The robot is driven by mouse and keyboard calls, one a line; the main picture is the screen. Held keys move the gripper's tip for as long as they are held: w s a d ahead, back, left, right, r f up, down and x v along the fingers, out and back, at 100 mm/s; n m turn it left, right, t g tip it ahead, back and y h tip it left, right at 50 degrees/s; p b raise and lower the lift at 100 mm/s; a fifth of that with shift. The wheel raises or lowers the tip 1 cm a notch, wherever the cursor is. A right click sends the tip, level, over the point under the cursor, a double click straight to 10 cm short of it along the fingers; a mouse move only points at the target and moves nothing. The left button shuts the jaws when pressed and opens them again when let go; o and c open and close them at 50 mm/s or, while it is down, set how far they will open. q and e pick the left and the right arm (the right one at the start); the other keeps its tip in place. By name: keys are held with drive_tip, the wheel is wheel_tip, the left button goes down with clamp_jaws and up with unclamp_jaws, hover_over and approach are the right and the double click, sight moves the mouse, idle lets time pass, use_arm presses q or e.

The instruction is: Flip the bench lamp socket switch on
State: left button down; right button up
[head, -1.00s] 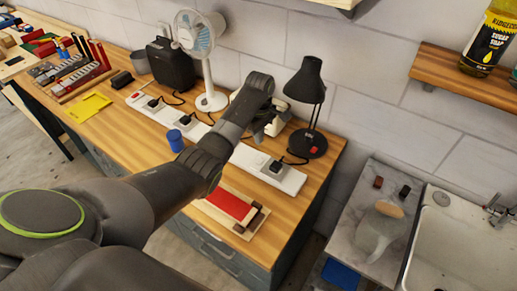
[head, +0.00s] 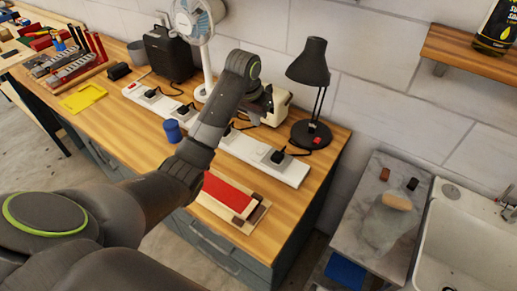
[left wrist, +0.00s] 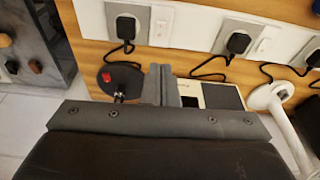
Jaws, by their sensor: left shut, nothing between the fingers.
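The black bench lamp (head: 311,66) stands at the right end of the wooden bench. Its cord runs to a black plug (head: 278,157) in the white socket strip (head: 294,174). In the left wrist view the lamp's plug (left wrist: 125,27) sits in a grey socket plate (left wrist: 141,12), with a white rocker switch (left wrist: 162,24) beside it. I cannot tell the rocker's position. My left gripper (head: 268,99) is shut and empty, above the bench behind the strip. In the left wrist view its fingertips (left wrist: 166,76) appear below the rocker, apart from it. My right gripper is not in view.
A second plug (left wrist: 238,43) and rocker (left wrist: 266,43) are close along the strip. A cream device (head: 283,107) stands behind my gripper, beside the lamp base with its red button (head: 316,140). A red pad (head: 229,191) lies in front; a blue cylinder (head: 172,131) stands left.

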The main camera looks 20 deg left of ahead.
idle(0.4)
use_arm(q)
drive_tip(key=p, duration=0.4)
hover_over(260, 152)
drive_tip(key=f, duration=1.2)
drive_tip(key=shift+s+a, duration=0.1)
drive_tip(key=shift+s, duration=0.1)
drive_tip(key=shift+s+f, duration=0.1)
drive_tip(key=shift+f, duration=0.75)
